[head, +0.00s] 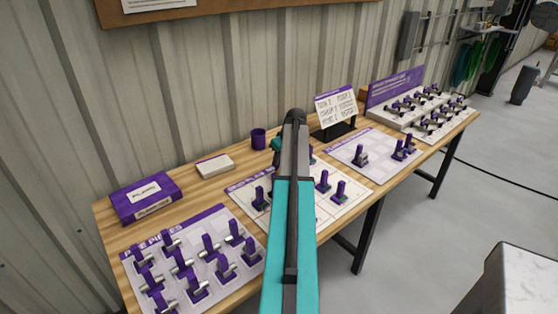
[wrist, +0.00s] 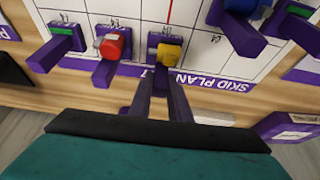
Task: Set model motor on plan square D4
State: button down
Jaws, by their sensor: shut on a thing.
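In the wrist view, my gripper (wrist: 161,82) is shut on the purple post of a model piece with a yellow body (wrist: 166,46). Which model it is cannot be read. The piece is over the near edge of the white skid plan (wrist: 190,12); contact with the plan is unclear. Red (wrist: 112,46) and green (wrist: 62,40) pieces stand to its left. A grid label to its right is too blurred to read surely. In the head view my arm hides the middle of the plan (head: 355,184), and the held piece is not clear.
More purple-posted pieces stand close on the right in the wrist view (wrist: 236,32). In the head view a pieces mat (head: 222,222) lies left, another board (head: 382,172) right. A purple box (head: 147,197), cup (head: 258,139) and sign (head: 336,108) stand behind.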

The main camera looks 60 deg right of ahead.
jog(key=shift+f, duration=0.15)
jog(key=c, duration=1.6)
grip_release()
jog(key=shift+o, duration=0.2)
jog(key=shift+r+p, duration=0.3)
jog(key=shift+r, duration=0.45)
jog(key=shift+r+p, duration=1.55)
jog(key=shift+r, duration=1.85)
